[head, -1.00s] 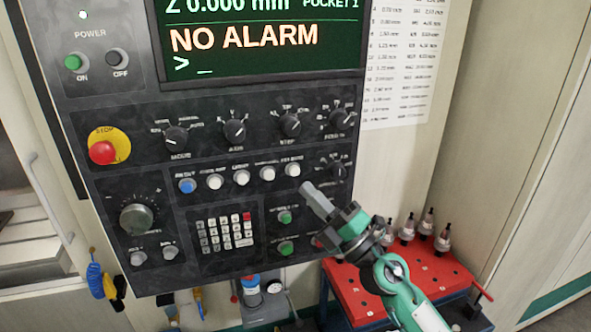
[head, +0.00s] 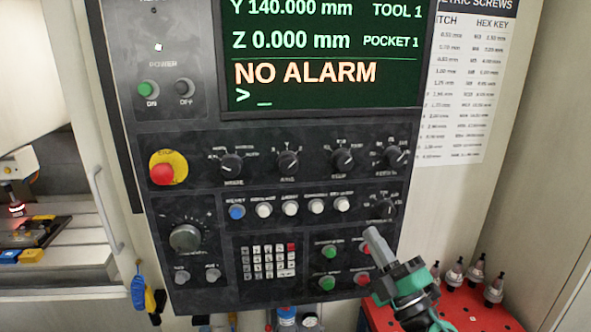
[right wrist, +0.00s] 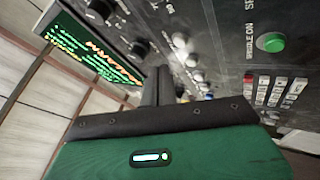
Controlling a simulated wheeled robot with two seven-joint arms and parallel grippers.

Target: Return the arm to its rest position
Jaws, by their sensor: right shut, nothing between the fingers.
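My right gripper (head: 373,240) is shut and empty in front of the lower right of the black control panel (head: 215,130). Its grey fingertips point up and to the left, over the area near the lower right knob and the red and green buttons. In the right wrist view the closed fingers (right wrist: 158,88) stand out against the panel, with buttons beyond them. I cannot tell whether the tips touch the panel. My left gripper is not in view.
The screen (head: 320,55) reads NO ALARM. A red emergency stop (head: 162,174) is at the panel's left. A red cart (head: 462,310) with several tool holders stands at lower right. A printed chart (head: 460,90) hangs behind. An open machine bay (head: 45,230) is at left.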

